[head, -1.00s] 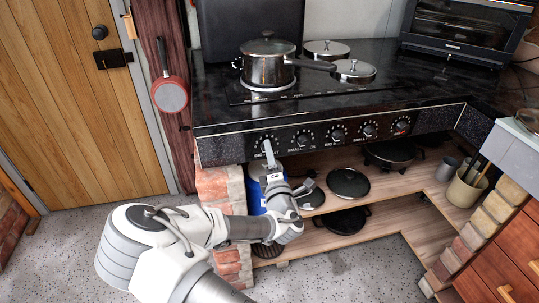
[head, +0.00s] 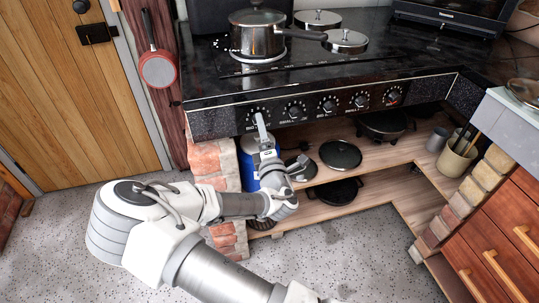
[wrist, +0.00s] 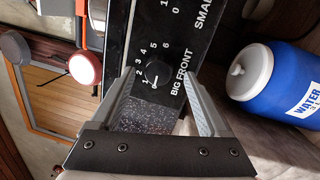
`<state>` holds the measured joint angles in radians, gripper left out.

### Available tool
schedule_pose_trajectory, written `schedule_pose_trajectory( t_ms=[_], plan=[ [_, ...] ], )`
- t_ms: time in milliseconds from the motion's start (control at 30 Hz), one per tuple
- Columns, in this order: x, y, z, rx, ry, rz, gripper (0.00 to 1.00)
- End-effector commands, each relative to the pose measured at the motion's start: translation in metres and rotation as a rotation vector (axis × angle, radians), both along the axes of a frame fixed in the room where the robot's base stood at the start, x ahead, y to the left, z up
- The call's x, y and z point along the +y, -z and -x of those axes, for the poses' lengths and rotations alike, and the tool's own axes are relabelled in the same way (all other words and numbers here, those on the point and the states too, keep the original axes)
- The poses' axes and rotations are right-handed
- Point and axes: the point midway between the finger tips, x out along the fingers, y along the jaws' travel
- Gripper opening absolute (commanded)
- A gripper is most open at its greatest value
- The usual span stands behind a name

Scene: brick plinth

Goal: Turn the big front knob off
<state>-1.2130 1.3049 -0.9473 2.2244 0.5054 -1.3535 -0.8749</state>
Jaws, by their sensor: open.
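The big front knob (wrist: 157,73) is a small black dial on the stove's black front panel, beside the label "BIG FRONT". A small white mark shows at its lower edge, near the low numbers; its exact setting is hard to read. In the head view the knob (head: 257,111) is the leftmost of the row, partly hidden by my gripper (head: 262,124). In the wrist view my gripper (wrist: 157,78) is open, with one finger on each side of the knob and a visible gap on both sides. It holds nothing.
A blue water bottle (wrist: 278,83) stands below the panel, close to my gripper. Other knobs (head: 327,105) run to the right. A pot (head: 257,36) stands on the stove (head: 400,62). Pans lie on the shelf (head: 300,212). A red pan (head: 158,70) hangs at the left.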

Motion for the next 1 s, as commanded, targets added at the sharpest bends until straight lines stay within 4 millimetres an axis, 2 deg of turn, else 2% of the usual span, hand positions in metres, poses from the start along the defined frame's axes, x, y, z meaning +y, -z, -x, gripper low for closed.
schedule_pose_trajectory(
  t_ms=[533, 800, 1000],
  plan=[
    [-0.027, 0.016, 0.127, 0.002, 0.001, 0.006, 0.79],
    [-0.032, 0.017, 0.15, 0.0, -0.001, 0.003, 0.79],
    [-0.033, 0.019, 0.154, -0.001, 0.0, 0.002, 0.79]
  ],
)
